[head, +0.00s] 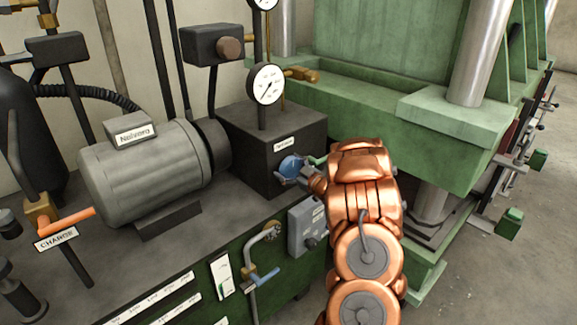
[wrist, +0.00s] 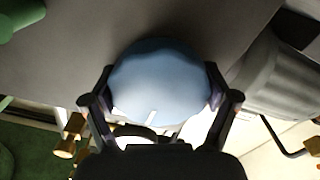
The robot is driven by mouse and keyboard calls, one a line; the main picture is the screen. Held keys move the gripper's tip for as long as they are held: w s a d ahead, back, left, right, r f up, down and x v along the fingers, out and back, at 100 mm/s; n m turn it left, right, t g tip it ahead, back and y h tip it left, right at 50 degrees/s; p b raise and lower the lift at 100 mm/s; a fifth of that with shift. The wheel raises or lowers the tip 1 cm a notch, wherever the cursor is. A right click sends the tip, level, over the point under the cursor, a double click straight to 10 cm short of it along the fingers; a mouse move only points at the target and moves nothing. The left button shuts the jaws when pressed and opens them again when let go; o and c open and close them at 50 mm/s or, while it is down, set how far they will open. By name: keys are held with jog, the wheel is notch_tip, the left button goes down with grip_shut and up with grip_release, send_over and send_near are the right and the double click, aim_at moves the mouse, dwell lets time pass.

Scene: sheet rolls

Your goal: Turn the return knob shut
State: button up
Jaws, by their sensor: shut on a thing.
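The return knob (head: 291,167) is a blue round knob on the front of the dark block, under a small white label (head: 285,145). In the wrist view the knob (wrist: 160,82) fills the space between the fingers, with a short white mark near its lower edge. My gripper (wrist: 160,100) is shut on the knob, one finger on each side. In the head view my gripper (head: 300,180) reaches the knob from the right, and my copper arm stands close to the block. The label's writing is too small to read surely.
A pressure gauge (head: 266,84) stands on the dark block (head: 250,145). A grey motor (head: 150,170) is to the left. A grey switch box (head: 306,228) and a blue-handled valve (head: 262,278) sit below. The green press (head: 430,140) is close on the right.

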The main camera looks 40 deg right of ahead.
dwell(0.3)
jog(key=o, duration=0.9)
jog(key=shift+o, duration=0.2)
jog(key=shift+s, duration=0.1)
jog(key=s, duration=1.1)
jog(key=shift+s+a, duration=0.15)
jog(key=shift+s, duration=0.25)
